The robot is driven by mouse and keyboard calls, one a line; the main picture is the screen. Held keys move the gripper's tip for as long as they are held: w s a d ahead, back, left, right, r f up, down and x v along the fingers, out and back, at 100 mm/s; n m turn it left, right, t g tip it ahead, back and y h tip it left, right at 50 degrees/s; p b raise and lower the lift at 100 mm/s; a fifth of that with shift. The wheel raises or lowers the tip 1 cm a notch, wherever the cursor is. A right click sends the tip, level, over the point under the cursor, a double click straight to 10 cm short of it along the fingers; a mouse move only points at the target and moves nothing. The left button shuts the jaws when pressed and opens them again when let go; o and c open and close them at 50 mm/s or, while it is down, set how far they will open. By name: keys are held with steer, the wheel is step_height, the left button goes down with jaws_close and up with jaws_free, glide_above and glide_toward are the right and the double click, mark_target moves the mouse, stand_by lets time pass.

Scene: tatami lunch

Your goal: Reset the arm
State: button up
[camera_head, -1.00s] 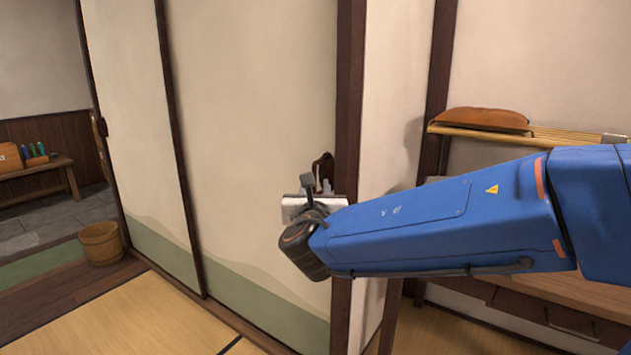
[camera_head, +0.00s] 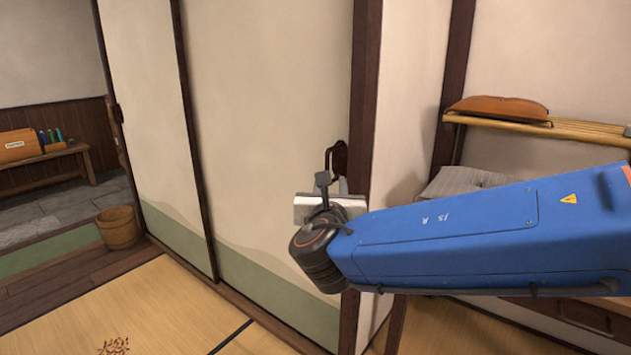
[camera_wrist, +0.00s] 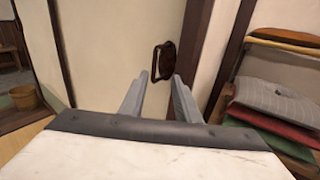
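My blue arm reaches in from the right in the head view, with my gripper (camera_head: 338,186) at its end, in front of the sliding door panel (camera_head: 265,130). In the wrist view my gripper (camera_wrist: 157,98) has its two grey fingers apart with nothing between them. The door's dark handle (camera_head: 338,157) is just beyond the fingers in the head view. In the wrist view the handle (camera_wrist: 163,62) lies ahead of the gap between the fingertips, apart from them. My wrist hides part of the door and post.
A dark wooden post (camera_head: 365,110) stands right of the door. A shelf (camera_head: 590,130) with a brown cushion (camera_head: 500,108) is at the right; folded cushions (camera_wrist: 275,103) show in the wrist view. A wooden bucket (camera_head: 118,228) stands left. Tatami floor (camera_head: 170,300) is clear at front left, except brown twigs (camera_head: 114,346).

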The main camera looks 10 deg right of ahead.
steer(key=s+d+f+m+g+h, duration=0.1)
steer(key=s+d+f+m+g, duration=0.45)
steer(key=d+m, duration=0.35)
steer(key=s+d+f+m+g+h, duration=0.2)
steer(key=s+d+f+m+g, duration=0.2)
steer(key=s+d+f+m, duration=0.5)
steer(key=s+a+f+m+g+y, duration=0.1)
steer(key=s+a+f+m+y, duration=0.1)
steer(key=s+m, duration=0.3)
steer(key=s+a+f+m+g+y, duration=0.2)
steer(key=s+m+y, duration=0.3)
steer(key=m, duration=0.5)
steer(key=shift+s+f, duration=0.55)
steer(key=shift+f, duration=0.1)
